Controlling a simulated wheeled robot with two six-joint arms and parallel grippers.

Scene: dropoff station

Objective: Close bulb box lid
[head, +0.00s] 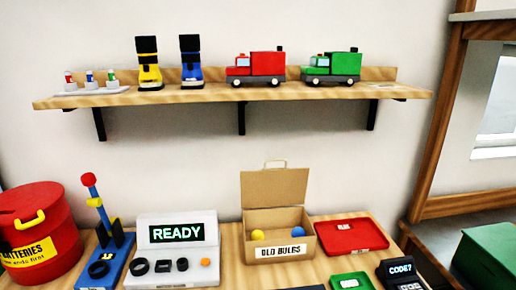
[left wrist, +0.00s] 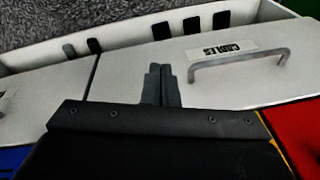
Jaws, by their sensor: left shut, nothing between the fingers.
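The bulb box (head: 278,246) is a cardboard box labelled "OLD BULBS" on the wooden table in the head view. Its lid (head: 274,187) stands up open at the back, with a small handle on its top edge. A yellow ball-like bulb and a blue one show inside. My left gripper (left wrist: 157,72) shows only in the left wrist view, shut and empty, in front of a white panel labelled "CABLES" (left wrist: 221,50). The bulb box is not in that view. My right gripper is not in view.
A red tray (head: 352,236) sits right of the box, and a "READY" device (head: 177,249) sits left. A red batteries bin (head: 41,235) is at far left. A shelf (head: 235,93) with toy trucks hangs above. The cables panel has a metal handle (left wrist: 238,62).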

